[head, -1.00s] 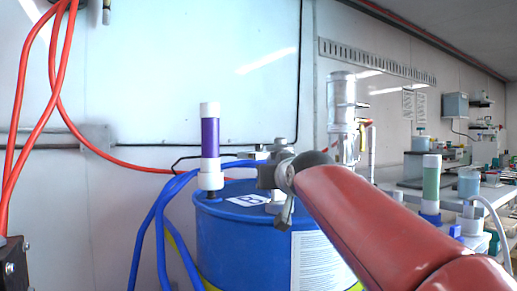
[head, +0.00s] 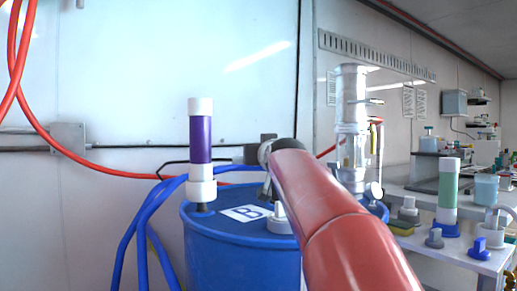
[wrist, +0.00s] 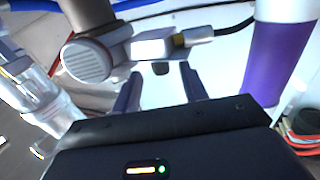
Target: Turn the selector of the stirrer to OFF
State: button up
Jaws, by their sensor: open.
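In the wrist view, the unit I take for the stirrer shows a round ribbed grey cap (wrist: 88,60) on a dark cylinder, with a pale block (wrist: 152,48) and a cable connector beside it. A small black piece (wrist: 160,69) lies under the block; I cannot tell if it is the selector. My gripper (wrist: 162,80) is open, one finger on each side of that black piece, with nothing held. In the head view, my red arm hides most of the gripper and unit above the blue drum (head: 225,250). No OFF marking is readable.
A purple and white cylinder (head: 200,150) stands on the drum, left of my arm. Blue hoses (head: 130,240) hang at the drum's left. A clear and metal column (head: 350,120) stands to the right. A bench (head: 430,250) with a green cylinder (head: 447,185) and several knobs is at right.

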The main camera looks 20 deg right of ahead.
jog(key=shift+w+d, duration=0.15)
jog(key=shift+w, duration=0.65)
jog(key=shift+w+d, duration=0.15)
jog(key=shift+w, duration=0.65)
jog(key=shift+c, duration=0.4)
grip_shut()
jog(key=shift+d+f+b, duration=0.2)
jog(key=shift+f+b, duration=0.1)
jog(key=shift+b, duration=0.35)
jog(key=n+y+b, duration=0.1)
jog(key=y+b, duration=0.1)
jog(key=shift+d+y, duration=0.1)
jog(key=shift+y, duration=0.2)
jog(key=shift+n+y+b, duration=0.65)
jog(key=shift+n+y, duration=0.15)
jog(key=shift+y, duration=0.1)
jog(key=shift+r+n+y, duration=0.2)
jog(key=shift+n+y, duration=0.7)
jog(key=shift+y, duration=0.4)
